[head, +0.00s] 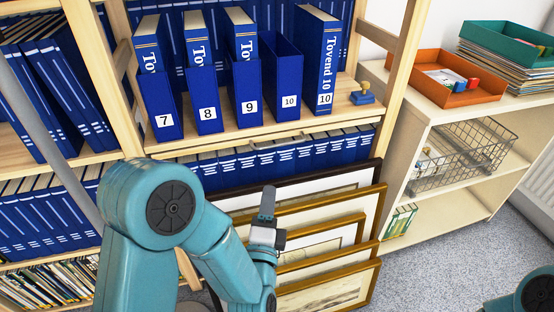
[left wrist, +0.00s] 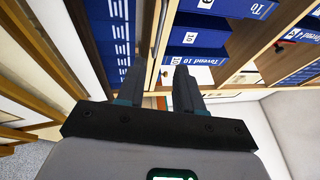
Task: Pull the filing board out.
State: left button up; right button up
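The filing board (head: 262,138) appears as a thin pale wooden edge just under the shelf with the numbered blue file boxes, above a row of blue binders. It looks nearly flush with the shelf front. My left gripper (head: 267,203) is below the board in the head view, in front of the framed prints, pointing up. Its fingers (left wrist: 158,80) are apart with nothing held between them. I cannot tell any contact. My right gripper is out of view.
File boxes numbered 7 to 10 (head: 208,112) stand on the shelf, with taller binders behind. Framed prints (head: 330,290) lean against the lower shelves. A low white cabinet (head: 455,205) stands right, with an orange tray (head: 455,88) and wire basket (head: 470,155). Grey floor (head: 440,270) is open there.

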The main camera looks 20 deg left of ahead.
aim_at(277, 146)
pick_arm(q)
jog(key=x, duration=1.5)
jog(key=shift+w+b, duration=0.2)
jog(key=shift+b, duration=0.15)
grip_shut()
dwell(0.5)
